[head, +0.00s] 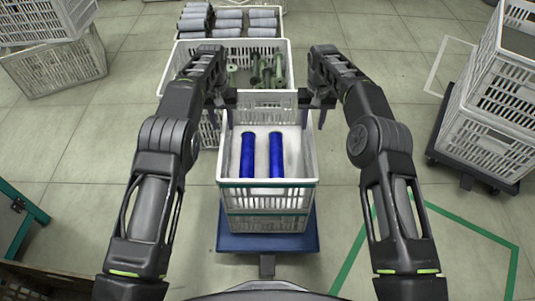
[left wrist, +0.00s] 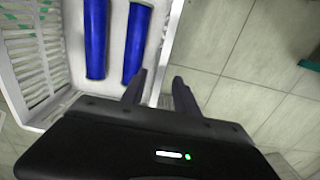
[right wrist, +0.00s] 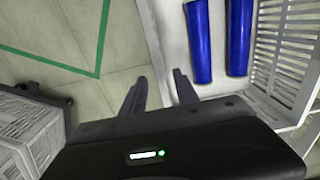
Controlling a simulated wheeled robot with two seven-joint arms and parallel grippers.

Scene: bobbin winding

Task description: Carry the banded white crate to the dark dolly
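The banded white crate (head: 229,200) has a green band and stands on a blue dolly (head: 228,238) in the middle of the head view. Two blue bobbins (head: 262,155) lie inside it. My left gripper (head: 222,112) is open at the crate's left wall; in the left wrist view (left wrist: 159,76) its fingers appear to be either side of the rim. My right gripper (head: 314,110) is open at the right wall, its fingers likewise around the rim line in the right wrist view (right wrist: 160,76). A dark dolly (head: 450,163) at the right carries stacked white crates (head: 505,120).
Behind the banded crate stands another white crate (head: 178,62) with green items, and a crate of grey rolls (head: 280,22) beyond. More white crates (head: 60,68) stand at the far left. Green floor lines (head: 455,221) mark clear floor at the right. A green frame (head: 22,215) is at the left edge.

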